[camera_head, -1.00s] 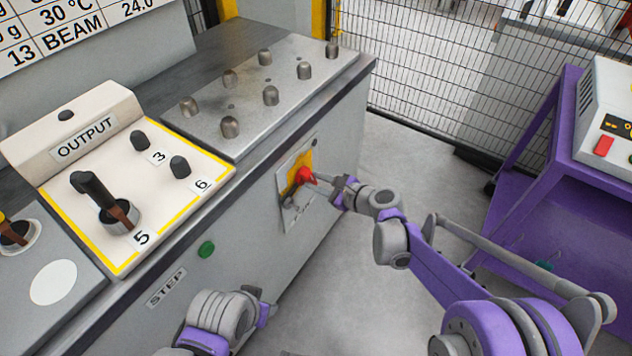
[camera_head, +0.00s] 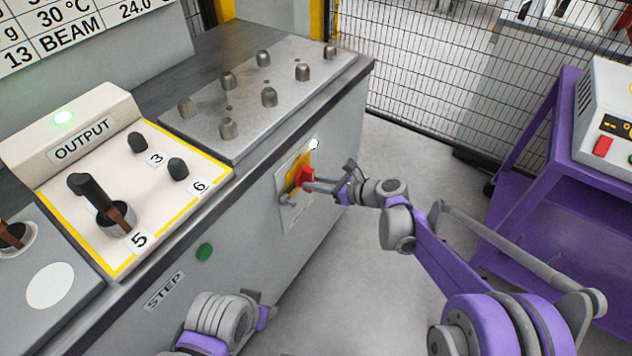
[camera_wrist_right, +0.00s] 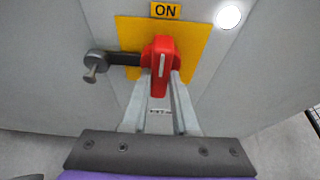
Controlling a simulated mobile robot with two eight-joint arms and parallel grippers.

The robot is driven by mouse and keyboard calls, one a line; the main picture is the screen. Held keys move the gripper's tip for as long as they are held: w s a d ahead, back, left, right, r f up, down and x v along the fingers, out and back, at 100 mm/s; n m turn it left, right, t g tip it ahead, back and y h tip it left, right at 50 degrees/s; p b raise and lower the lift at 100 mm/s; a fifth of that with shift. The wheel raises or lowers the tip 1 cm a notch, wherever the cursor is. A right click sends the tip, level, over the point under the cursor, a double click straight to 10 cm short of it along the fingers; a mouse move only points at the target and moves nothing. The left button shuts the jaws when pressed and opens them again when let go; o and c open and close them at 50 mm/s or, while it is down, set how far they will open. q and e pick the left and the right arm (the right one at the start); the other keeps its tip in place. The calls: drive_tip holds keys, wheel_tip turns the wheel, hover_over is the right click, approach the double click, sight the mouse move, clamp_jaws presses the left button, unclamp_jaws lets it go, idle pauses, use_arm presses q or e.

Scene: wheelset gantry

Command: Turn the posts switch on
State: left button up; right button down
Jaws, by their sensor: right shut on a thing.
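The posts switch is a red rotary handle (camera_head: 305,175) on a yellow plate (camera_head: 296,168) on the cabinet's side. In the right wrist view the red handle (camera_wrist_right: 159,62) stands upright, its white mark vertical under the ON label (camera_wrist_right: 165,11). A lit white lamp (camera_wrist_right: 229,17) is beside the plate; it also glows in the head view (camera_head: 313,144). My right gripper (camera_head: 311,182) is shut on the red handle, with fingers on both sides of its lower part. My left gripper (camera_head: 258,304) is low at the cabinet's front, away from the switch; its fingertips are unclear.
A dark arm with a grey knob (camera_wrist_right: 95,62) sits left of the handle. The OUTPUT box (camera_head: 80,140) has a lit green lamp (camera_head: 63,117). Metal posts (camera_head: 269,96) stand on the cabinet top. A purple cart (camera_head: 540,190) stands right; floor between is clear.

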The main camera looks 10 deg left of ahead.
drive_tip(key=c, duration=0.7)
unclamp_jaws()
drive_tip(key=p+v, duration=0.2)
drive_tip(key=v, duration=0.8)
drive_tip(key=shift+s+d+r, duration=0.1)
drive_tip(key=shift+d+r, duration=0.05)
drive_tip(key=shift+d, duration=0.2)
